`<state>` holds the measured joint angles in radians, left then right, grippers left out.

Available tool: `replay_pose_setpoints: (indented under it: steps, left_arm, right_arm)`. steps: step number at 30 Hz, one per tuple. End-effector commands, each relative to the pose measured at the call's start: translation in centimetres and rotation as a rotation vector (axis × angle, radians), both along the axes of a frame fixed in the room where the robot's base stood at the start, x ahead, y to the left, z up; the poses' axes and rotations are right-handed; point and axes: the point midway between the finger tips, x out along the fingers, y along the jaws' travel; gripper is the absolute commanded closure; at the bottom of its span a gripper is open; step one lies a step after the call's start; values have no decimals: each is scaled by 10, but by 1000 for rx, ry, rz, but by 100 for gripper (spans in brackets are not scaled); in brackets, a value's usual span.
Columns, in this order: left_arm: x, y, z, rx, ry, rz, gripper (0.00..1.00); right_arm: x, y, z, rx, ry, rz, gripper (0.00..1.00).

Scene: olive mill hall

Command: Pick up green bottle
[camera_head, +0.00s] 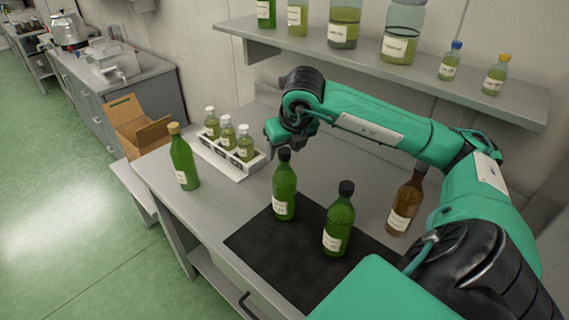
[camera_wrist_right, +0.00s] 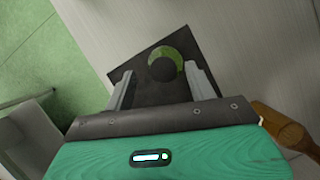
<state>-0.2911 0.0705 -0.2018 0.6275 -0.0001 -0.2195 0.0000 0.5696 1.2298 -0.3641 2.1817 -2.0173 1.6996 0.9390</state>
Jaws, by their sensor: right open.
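Three green bottles stand on the grey workbench (camera_head: 235,205) in the head view. One dark-capped green bottle (camera_head: 285,192) stands upright at the back left of a black mat. A second dark-capped green bottle (camera_head: 338,228) stands on the mat, nearer and to the right. A third green bottle (camera_head: 184,162) with a tan cap stands at the left edge. My right gripper (camera_head: 274,150) is open, behind and above the back-left mat bottle. In the wrist view a dark-capped green bottle (camera_wrist_right: 165,67) shows from above between the open, empty fingers (camera_wrist_right: 160,88). My left gripper is out of view.
A white rack (camera_head: 232,170) with several small bottles sits just left of my right gripper. A brown bottle (camera_head: 405,203) stands right of the black mat (camera_head: 262,250). A shelf (camera_head: 400,75) with jars runs above my arm. A cardboard box (camera_head: 135,125) is at left.

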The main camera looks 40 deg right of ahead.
Motion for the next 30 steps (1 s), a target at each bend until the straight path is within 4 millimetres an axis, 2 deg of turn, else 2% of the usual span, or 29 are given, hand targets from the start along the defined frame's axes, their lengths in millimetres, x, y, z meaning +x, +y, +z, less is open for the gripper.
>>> replay_pose_setpoints:
  steps: [12,21,23,27,30]
  left_arm:
    - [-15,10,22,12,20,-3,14]
    - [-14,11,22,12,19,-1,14]
    - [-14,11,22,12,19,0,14]
    - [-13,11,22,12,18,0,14]
    - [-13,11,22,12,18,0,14]
  right_arm:
    - [15,-9,-40,3,3,1,44]
    - [18,-11,-47,0,1,0,44]
    - [18,-11,-47,0,0,0,53]
    - [18,-11,-47,0,1,0,81]
    - [17,-10,-47,1,2,0,98]
